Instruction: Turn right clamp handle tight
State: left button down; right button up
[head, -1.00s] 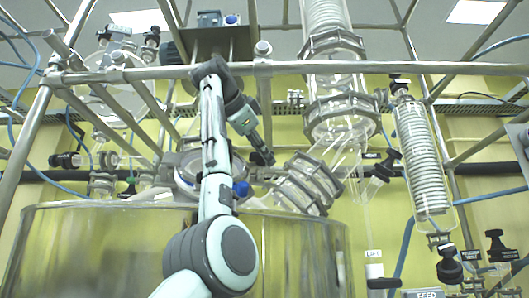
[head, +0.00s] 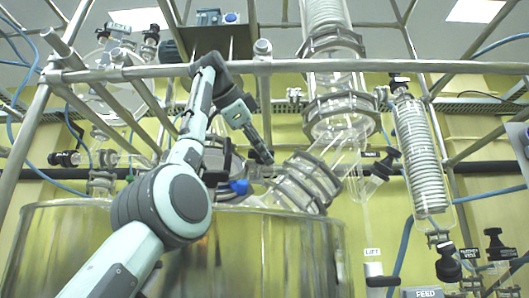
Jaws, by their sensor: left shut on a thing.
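My left arm rises from the bottom left and bends over near the frame's top bar. My left gripper (head: 265,157) points down and right, with its fingertips at the upper left side of the glass joint. It is shut on the right clamp handle, which is small and mostly hidden by the fingers. The clamped glass joint (head: 305,183), with its grey metal clamp rings, slants just right of the gripper above the vessel. My right gripper is not in view.
The large glass vessel (head: 290,245) fills the lower middle. A metal bar (head: 400,68) crosses above the gripper. A glass column (head: 340,110) stands to its right, with a coil condenser (head: 421,160) farther right. A blue knob (head: 240,187) sits below the gripper.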

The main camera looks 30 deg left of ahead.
pick_arm(q)
jog(key=shift+f, duration=0.15)
jog(key=c, duration=1.5)
grip_release()
jog(key=shift+a, duration=0.1)
jog(key=shift+c, duration=0.2)
jog(key=shift+s+r, duration=0.4)
jog(key=shift+s, duration=0.05)
jog(key=v, duration=1.1)
jog(key=shift+f, duration=0.15)
